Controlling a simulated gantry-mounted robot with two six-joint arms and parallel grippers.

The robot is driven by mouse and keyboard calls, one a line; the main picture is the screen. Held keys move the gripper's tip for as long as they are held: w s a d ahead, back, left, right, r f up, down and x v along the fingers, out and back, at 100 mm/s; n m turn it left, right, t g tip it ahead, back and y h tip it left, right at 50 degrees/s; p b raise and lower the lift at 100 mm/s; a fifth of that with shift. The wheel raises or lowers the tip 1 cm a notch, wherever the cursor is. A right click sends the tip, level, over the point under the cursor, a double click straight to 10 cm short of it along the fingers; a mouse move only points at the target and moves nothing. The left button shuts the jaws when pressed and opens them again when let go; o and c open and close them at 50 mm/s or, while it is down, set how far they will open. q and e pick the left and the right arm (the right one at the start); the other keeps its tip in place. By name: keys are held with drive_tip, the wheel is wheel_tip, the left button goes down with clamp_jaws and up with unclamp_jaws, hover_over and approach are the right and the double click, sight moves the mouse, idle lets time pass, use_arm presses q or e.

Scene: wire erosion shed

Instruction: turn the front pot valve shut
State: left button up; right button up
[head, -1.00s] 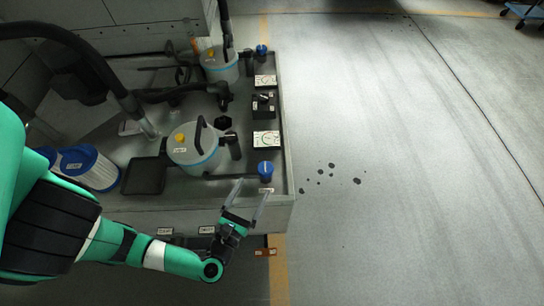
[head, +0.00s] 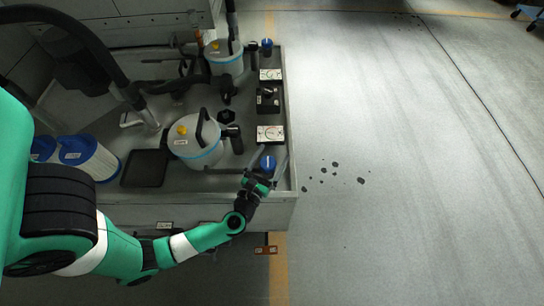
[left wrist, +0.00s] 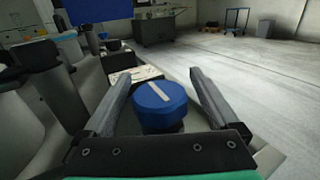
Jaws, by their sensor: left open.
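The front pot valve (head: 267,162) has a blue knob and sits at the front right corner of the grey bench. In the left wrist view the blue knob (left wrist: 160,106) carries a pale bar marking, pointing diagonally from upper left to lower right. My left gripper (head: 269,155) is open, with one finger on each side of the knob; in the left wrist view the fingers (left wrist: 160,85) show gaps to the knob. The front pot (head: 195,140), white with a light blue band and a black handle, stands left of the valve. My right gripper is not in view.
A gauge card (head: 270,135) lies just behind the valve, with a black switch box (head: 267,101) farther back. A second blue knob (head: 267,44) stands at the rear. A dark tray (head: 145,168) and filter cartridges (head: 90,157) are at the left.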

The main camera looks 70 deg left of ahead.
use_arm(q)
drive_tip(key=shift+w+a, duration=0.1)
drive_tip(key=shift+a, duration=0.05)
drive_tip(key=c, duration=1.4)
drive_tip(key=shift+o, duration=0.2)
